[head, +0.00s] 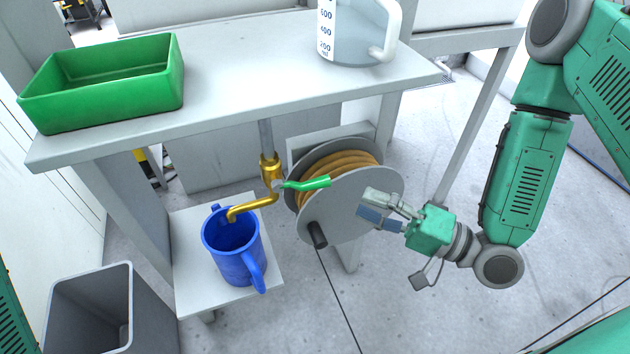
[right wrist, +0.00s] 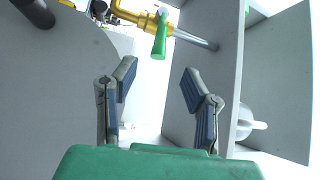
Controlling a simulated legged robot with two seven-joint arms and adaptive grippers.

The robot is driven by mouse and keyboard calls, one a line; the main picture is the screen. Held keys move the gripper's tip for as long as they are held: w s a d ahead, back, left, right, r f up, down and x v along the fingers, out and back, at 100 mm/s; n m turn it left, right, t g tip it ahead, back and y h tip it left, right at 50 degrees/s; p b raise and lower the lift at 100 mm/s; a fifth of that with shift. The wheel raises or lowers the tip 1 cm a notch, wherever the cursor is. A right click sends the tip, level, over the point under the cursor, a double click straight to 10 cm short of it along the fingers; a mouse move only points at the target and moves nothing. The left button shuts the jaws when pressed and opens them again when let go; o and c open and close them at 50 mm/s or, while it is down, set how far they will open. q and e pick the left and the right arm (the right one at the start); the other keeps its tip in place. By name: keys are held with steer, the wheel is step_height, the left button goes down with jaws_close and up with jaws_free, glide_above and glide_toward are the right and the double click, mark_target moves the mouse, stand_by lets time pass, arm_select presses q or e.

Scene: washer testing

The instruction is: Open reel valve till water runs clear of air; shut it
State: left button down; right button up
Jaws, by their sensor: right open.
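A brass valve (head: 268,176) with a green lever (head: 307,184) hangs under the bench, in front of the hose reel (head: 360,203). Its curved spout ends over the mouth of a blue jug (head: 235,262). I see no water stream at the spout. My right gripper (head: 374,208) is open and empty, right of the lever and apart from it, by the reel's face. In the right wrist view, the fingers (right wrist: 158,86) are spread, with the green lever (right wrist: 159,36) and brass valve (right wrist: 131,14) beyond them. My left gripper is out of view.
The bench (head: 250,65) holds a green tray (head: 110,92) and a clear measuring jug (head: 350,40). The blue jug stands on a low white shelf (head: 190,260). A grey bin (head: 85,310) is at lower left. The reel's dark crank knob (head: 317,236) sticks out.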

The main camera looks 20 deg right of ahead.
mark_target(322, 188)
steer(key=b+x, duration=0.1)
steer(key=x, duration=0.8)
steer(key=shift+w+d, duration=0.15)
steer(key=shift+d, duration=0.05)
steer(key=shift+w+a, duration=0.25)
steer(key=shift+a, duration=0.25)
steer(key=shift+d, duration=0.25)
jaws_close()
